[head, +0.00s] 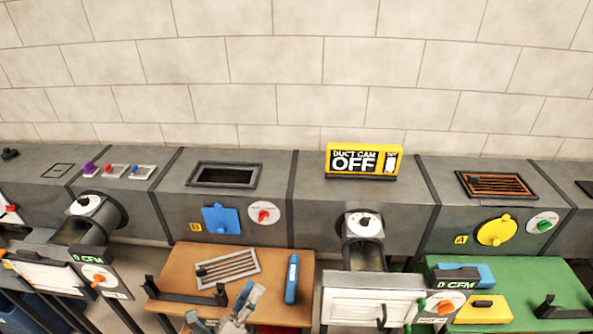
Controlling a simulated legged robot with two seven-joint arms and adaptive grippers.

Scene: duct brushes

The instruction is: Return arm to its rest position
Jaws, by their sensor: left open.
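My left gripper (246,300) is at the bottom centre of the head view, over the front of the brown work table (190,258). It is open, and I see nothing held between its fingers. A loose slatted grille (228,268) lies on the table just behind it, and a blue handheld item (292,279) lies to its right, apart from the fingers. The lower part of the gripper and its arm are cut off by the picture's bottom edge. My right gripper is not in view.
Behind the table runs a grey duct with an open rectangular port (224,175), a blue cover (221,220) and a yellow "DUCT CAM OFF" sign (361,161). A black bracket (184,293) stands at the table's left front. A green table (540,282) is at right.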

